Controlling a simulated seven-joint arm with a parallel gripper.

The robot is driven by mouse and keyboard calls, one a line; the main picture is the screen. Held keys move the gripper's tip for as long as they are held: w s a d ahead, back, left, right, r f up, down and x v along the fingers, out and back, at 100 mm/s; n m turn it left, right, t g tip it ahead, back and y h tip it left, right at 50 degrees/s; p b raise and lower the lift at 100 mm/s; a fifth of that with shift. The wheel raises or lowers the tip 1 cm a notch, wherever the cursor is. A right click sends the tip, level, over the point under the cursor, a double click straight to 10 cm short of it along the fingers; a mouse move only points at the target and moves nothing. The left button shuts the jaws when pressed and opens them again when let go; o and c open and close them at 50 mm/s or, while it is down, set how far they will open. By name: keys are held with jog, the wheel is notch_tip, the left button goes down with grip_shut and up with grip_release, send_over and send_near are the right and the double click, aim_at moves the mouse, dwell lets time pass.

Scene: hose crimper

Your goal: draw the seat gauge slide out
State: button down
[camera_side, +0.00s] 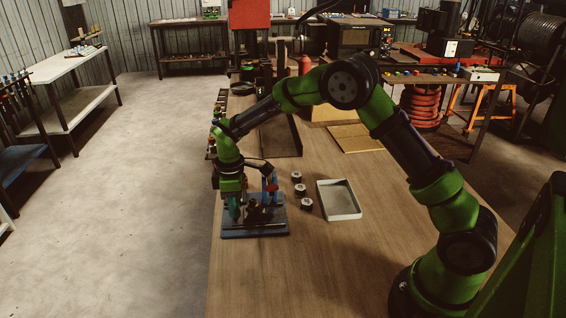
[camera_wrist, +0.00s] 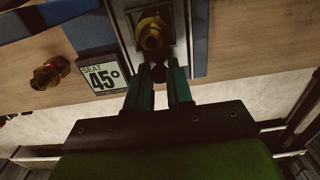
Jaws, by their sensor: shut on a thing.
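In the wrist view, the teal fingers of my gripper (camera_wrist: 159,76) are shut on a small dark knob (camera_wrist: 159,72) at the near end of the seat gauge slide. The slide (camera_wrist: 127,27) looks like a pale strip between blue side pieces, with a brass fitting (camera_wrist: 151,38) standing on it. In the side view, my gripper (camera_side: 234,210) is down at the left part of the blue fixture base (camera_side: 262,232). How far out the slide stands is unclear.
Another brass fitting (camera_wrist: 50,73) lies left of the label. In the side view, three small round parts (camera_side: 300,190) and a pale shallow tray (camera_side: 340,213) are right of the fixture. The near wooden bench top (camera_side: 280,275) is clear. The bench's left edge is close to the fixture.

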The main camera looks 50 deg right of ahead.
jog(key=shift+w+a, duration=0.85)
jog(key=shift+w, duration=0.2)
jog(key=shift+c, duration=1.4)
grip_release()
jog(key=shift+s, duration=0.1)
notch_tip(320, 180, up, 9)
dwell(0.3)
